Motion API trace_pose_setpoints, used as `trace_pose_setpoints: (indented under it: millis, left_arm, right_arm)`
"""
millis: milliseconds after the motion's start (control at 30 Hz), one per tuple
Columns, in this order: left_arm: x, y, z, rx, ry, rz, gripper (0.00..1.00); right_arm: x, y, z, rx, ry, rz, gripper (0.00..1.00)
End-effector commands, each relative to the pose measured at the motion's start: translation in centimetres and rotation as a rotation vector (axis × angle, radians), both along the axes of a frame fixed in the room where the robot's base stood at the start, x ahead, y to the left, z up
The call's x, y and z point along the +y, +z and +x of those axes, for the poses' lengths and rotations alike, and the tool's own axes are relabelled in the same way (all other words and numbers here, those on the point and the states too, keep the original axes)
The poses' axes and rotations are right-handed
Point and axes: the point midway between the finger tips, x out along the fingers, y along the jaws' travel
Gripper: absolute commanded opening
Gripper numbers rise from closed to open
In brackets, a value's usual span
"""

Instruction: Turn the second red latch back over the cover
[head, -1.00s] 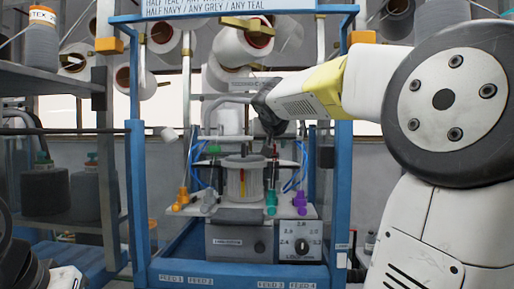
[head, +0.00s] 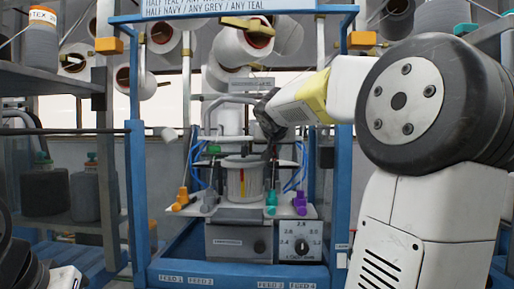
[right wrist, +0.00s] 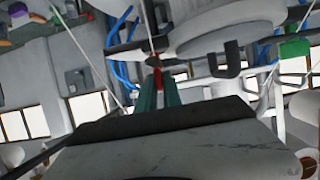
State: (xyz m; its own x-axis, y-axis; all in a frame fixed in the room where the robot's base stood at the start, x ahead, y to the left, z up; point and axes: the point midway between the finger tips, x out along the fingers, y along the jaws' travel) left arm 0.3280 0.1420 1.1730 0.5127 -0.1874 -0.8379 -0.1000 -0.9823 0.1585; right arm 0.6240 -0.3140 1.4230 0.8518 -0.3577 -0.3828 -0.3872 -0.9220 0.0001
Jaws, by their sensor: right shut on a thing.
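In the right wrist view a small red latch (right wrist: 157,78) stands between the green fingertips of my right gripper (right wrist: 158,92), which is shut on it. In the head view my right gripper (head: 268,152) reaches in from the right and is just right of the top of the pale cylinder (head: 235,187). The latch is hidden behind the gripper there. I cannot make out the cover or tell the latches apart. Only part of my left arm shows at the lower left, with no fingertips.
The blue frame's posts (head: 138,190) stand on both sides of the machine. Orange (head: 183,197), teal (head: 271,203) and purple (head: 300,202) parts stand on its white plate. Blue tubes and thin yarns run close to the gripper. A grey box with a dial (head: 302,247) sits below.

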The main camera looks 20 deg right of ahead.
Motion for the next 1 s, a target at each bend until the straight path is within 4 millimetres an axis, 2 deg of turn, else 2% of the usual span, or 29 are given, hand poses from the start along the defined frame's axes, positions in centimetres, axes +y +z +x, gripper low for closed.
trace_pose_setpoints:
  millis: [367, 1000]
  left_arm:
    - [0.0, 0.0, 0.0, 0.0, 0.0, 0.0, 0.37]
    - [0.0, 0.0, 0.0, 0.0, 0.0, 0.0, 0.37]
  right_arm:
    - [0.3, 0.0, 0.2, 0.001, -0.116, -0.002, 0.0]
    - [1.0, -0.1, 0.9, 0.0, -0.667, 0.001, 0.0]
